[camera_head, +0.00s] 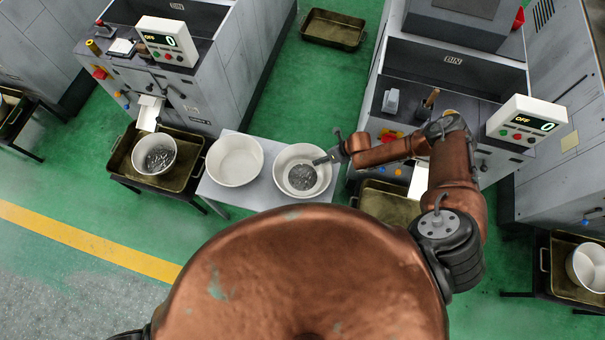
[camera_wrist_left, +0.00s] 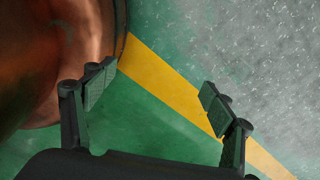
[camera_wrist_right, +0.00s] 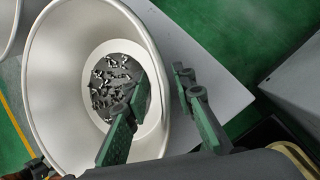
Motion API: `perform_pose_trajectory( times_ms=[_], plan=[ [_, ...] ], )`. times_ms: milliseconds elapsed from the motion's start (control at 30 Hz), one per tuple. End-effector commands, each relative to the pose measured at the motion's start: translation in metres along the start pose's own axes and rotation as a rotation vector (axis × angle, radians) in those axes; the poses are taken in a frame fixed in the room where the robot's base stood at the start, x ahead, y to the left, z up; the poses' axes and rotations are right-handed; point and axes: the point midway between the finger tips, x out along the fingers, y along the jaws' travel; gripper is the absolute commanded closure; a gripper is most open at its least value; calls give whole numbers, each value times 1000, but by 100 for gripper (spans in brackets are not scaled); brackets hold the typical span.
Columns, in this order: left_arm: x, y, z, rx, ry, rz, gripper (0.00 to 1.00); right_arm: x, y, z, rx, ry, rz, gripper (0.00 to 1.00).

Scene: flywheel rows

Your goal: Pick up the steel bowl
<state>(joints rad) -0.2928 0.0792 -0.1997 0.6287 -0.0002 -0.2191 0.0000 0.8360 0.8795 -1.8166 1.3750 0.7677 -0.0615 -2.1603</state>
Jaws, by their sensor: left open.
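A pale metal bowl (camera_head: 312,158) with small dark metal parts (camera_head: 302,177) in it stands on a small grey table. It fills the left half of the right wrist view (camera_wrist_right: 60,90). My right gripper (camera_head: 328,158) is at its right rim. In the right wrist view my right gripper (camera_wrist_right: 162,82) is open, one finger over the bowl's inside and one outside, with the rim between them. I cannot tell whether either finger touches. My left gripper (camera_wrist_left: 157,85) is open and empty above the floor. An empty pale bowl (camera_head: 235,160) stands left on the same table.
The small table (camera_head: 270,196) stands between two grey machines. Another bowl with parts (camera_head: 155,153) sits on a brass-coloured tray (camera_head: 185,146) at left. A bowl (camera_head: 588,266) is at the far right. An empty tray (camera_head: 333,29) lies on the green floor behind.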

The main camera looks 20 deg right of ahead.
Motion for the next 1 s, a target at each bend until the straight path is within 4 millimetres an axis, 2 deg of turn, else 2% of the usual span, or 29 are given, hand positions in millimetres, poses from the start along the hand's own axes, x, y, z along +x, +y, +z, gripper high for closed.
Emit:
perform_pose_trajectory(
  times_ms=[100, 367, 500, 733, 1000],
  plan=[
    [4, 0, -3, 1, 3, 0, 23, 13, 0, 0, 0, 0, 0, 76],
    [3, 1, 13, -2, -17, 1, 23, 15, 0, 1, -1, -1, -1, 76],
    [3, 2, 21, -4, -27, 1, 23, 15, 0, 1, -1, -1, -1, 84],
    [3, 1, 19, -3, -25, 1, 23, 15, 0, 1, -1, -1, -1, 100],
    [3, 1, 12, -1, -17, 1, 23, 15, -1, 1, -1, -1, -1, 100]
  ],
)
